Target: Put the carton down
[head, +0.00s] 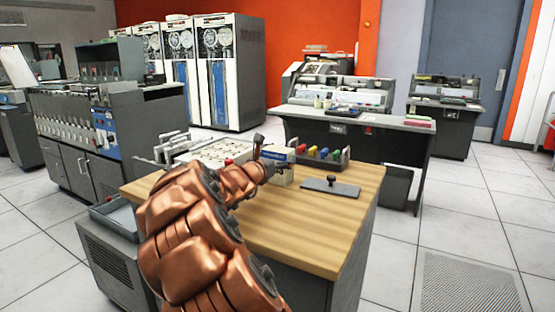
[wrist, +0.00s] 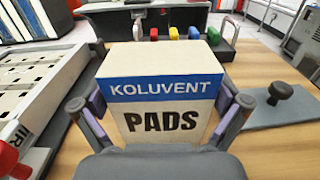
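The carton (wrist: 160,95) is a white box with a blue band reading KOLUVENT and the word PADS below. It stands upright between the two fingers of my gripper (wrist: 160,118) in the wrist view, with a finger pad against each side. In the head view the carton (head: 284,177) is small and partly hidden behind my gripper (head: 272,165). It is over the wooden table top (head: 300,230), low and close to the surface. I cannot tell whether its base touches the wood.
A rack of coloured stamps or handles (head: 322,156) is just behind the carton. A flat grey plate with a black knob (head: 331,186) lies to its right. A pale keyed machine (head: 213,152) is to its left. The front and right of the table top are clear.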

